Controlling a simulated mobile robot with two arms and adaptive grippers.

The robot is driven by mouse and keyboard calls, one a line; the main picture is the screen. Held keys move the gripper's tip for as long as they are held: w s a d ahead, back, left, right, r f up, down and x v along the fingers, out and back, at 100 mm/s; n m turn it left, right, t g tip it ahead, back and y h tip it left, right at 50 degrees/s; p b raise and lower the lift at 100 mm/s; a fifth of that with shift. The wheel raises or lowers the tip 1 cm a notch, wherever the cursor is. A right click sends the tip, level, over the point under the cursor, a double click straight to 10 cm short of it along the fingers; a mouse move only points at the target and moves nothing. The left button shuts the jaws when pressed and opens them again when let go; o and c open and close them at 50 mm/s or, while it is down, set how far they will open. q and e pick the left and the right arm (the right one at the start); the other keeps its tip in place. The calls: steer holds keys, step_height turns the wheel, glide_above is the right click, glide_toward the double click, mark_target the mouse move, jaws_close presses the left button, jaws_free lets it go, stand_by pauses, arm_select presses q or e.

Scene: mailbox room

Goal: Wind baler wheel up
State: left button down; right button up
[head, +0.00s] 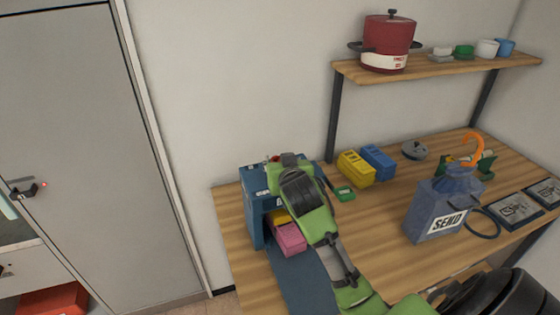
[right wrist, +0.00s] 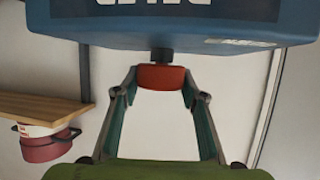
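The blue baler (head: 255,215) stands at the left end of the wooden table, with a pink block (head: 288,238) and a yellow block (head: 279,217) in its front opening. Its red wheel (right wrist: 162,77) is on a short dark shaft at the baler's body (right wrist: 215,25) in the right wrist view. My right gripper (right wrist: 161,75) has its fingertips on both sides of the wheel, seemingly touching its rim. In the head view the right hand (head: 290,160) is over the baler's top and hides most of the wheel. My left gripper is not in view.
Yellow (head: 356,168) and blue (head: 378,161) boxes stand right of the baler. A grey SEND box (head: 430,215) stands mid-table, with dark panels (head: 515,210) to its right. A shelf (head: 440,70) above bears a red pot (head: 388,45). A grey door (head: 80,130) is at left.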

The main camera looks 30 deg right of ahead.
steer(key=shift+d+r+n+t+y+p, duration=0.15)
steer(key=shift+n+t+y+p, duration=0.15)
steer(key=shift+n+y+p, duration=0.95)
steer(key=shift+n+y, duration=0.25)
steer(key=shift+n+t+y, duration=0.3)
steer(key=shift+n+y, duration=0.4)
steer(key=shift+y, duration=0.3)
steer(key=shift+f+n+y, duration=0.2)
steer(key=shift+n+y, duration=0.5)
steer(key=shift+n+y+b, duration=0.3)
steer(key=shift+b, duration=0.25)
steer(key=n+g+y+b, duration=0.1)
steer(key=n+y+b, duration=0.2)
steer(key=b, duration=0.4)
steer(key=shift+w+f+n+y+b, duration=0.1)
steer(key=shift+n+y+b, duration=0.25)
steer(key=shift+y, duration=0.35)
steer(key=shift+r+n+g+y+b, duration=0.2)
steer(key=shift+n+g+y+b, duration=0.3)
steer(key=shift+b, duration=0.7)
